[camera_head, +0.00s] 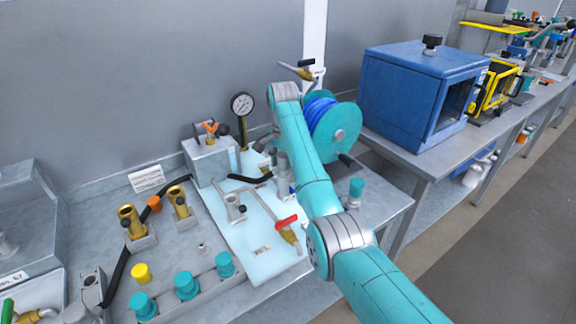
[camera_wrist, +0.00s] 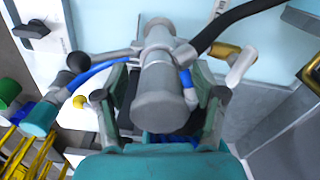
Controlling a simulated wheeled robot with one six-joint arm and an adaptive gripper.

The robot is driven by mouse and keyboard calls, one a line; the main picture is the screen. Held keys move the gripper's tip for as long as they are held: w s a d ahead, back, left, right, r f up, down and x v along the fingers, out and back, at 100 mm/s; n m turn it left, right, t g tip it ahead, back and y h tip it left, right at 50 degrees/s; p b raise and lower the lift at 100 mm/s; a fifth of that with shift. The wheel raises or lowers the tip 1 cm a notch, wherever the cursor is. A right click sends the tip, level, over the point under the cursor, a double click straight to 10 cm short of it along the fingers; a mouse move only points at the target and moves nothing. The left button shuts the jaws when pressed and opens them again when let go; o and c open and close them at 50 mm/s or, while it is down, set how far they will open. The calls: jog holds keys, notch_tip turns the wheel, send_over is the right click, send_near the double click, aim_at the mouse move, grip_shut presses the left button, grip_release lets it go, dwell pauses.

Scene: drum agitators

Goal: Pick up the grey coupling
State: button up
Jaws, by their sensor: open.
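In the wrist view a grey cylindrical piece (camera_wrist: 160,92), which looks like the grey coupling, fills the middle, its round end facing the camera. My gripper (camera_wrist: 162,108) is open, with one dark green finger on each side of this piece. I cannot tell whether either finger touches it. A blue lever or tube and a black hose (camera_wrist: 232,22) show close by. In the head view a grey upright cylinder (camera_head: 283,166) stands beside my teal arm; I cannot tell surely that it is the same piece. My gripper is mostly hidden by the arm there.
A pale blue mat (camera_head: 235,232) carries a red-handled valve (camera_head: 287,227) and grey fittings (camera_head: 235,206). A gauge (camera_head: 242,105) and a teal hose reel (camera_head: 340,133) stand behind. Brass fittings and teal caps (camera_head: 187,285) stand left. A blue box (camera_head: 405,95) is on the right bench.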

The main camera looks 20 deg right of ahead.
jog(key=shift+f, duration=0.1)
grip_shut()
